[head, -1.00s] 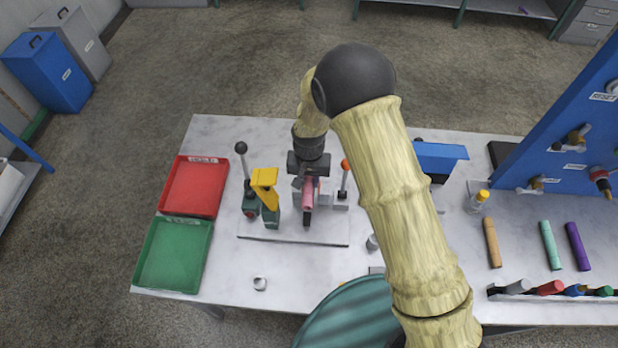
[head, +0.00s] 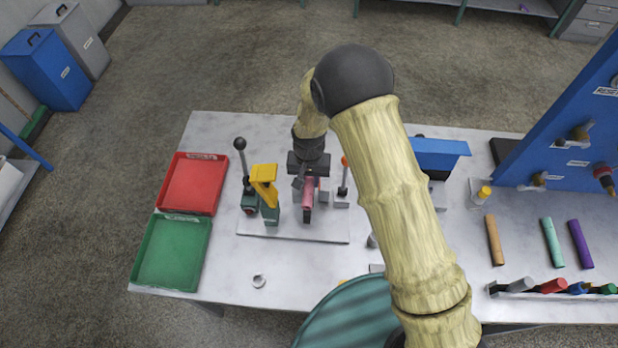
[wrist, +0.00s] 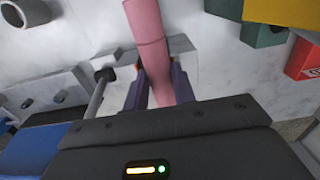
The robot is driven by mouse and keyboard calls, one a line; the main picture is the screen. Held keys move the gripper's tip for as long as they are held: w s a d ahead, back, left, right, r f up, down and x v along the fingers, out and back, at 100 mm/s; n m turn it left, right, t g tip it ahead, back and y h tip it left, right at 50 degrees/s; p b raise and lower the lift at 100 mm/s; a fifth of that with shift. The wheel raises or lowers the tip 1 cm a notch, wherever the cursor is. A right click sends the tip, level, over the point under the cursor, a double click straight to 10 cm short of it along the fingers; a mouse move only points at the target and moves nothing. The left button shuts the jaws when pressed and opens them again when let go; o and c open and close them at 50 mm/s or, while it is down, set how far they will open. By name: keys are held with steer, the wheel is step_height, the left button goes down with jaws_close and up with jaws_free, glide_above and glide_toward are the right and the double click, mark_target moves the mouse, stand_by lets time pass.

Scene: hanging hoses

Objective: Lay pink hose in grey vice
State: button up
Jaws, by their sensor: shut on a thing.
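The pink hose (head: 308,196) is between the fingers of my gripper (head: 308,182), over the pale base plate on the bench. In the wrist view the hose (wrist: 148,28) runs from between the two dark fingers of my gripper (wrist: 160,88) up past the top edge. The grey vice (head: 324,197) is right below and beside the hose, partly hidden by my gripper. Grey metal (wrist: 181,44) shows close behind the hose in the wrist view. I cannot tell whether the hose lies in the jaws or just above them.
A green vice with a yellow top (head: 265,190) stands close at the left. Levers with a black knob (head: 240,144) and an orange knob (head: 345,161) rise on either side. Red (head: 194,184) and green (head: 172,252) trays are at the left. A blue-topped device (head: 440,152) stands right.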

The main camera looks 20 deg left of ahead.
mark_target(309, 180)
steer(key=shift+f, duration=0.3)
steer(key=o, duration=1.1)
steer(key=shift+c, duration=0.2)
step_height(309, 180, up, 17)
steer(key=b, duration=0.4)
steer(key=shift+r, duration=0.2)
steer(key=w+d+r+m, duration=0.1)
steer(key=w+d, duration=0.2)
steer(key=d, duration=0.9)
steer(key=s+d+m+t, duration=0.1)
steer(key=s+d, duration=0.3)
steer(key=d, duration=0.7)
steer(key=s+d+m+t, duration=0.1)
steer(key=s+d, duration=0.4)
steer(key=d, duration=0.6)
steer(key=shift+s+d+m+t, duration=0.25)
steer(key=shift+d+m+t, duration=0.05)
steer(key=shift+d, duration=0.1)
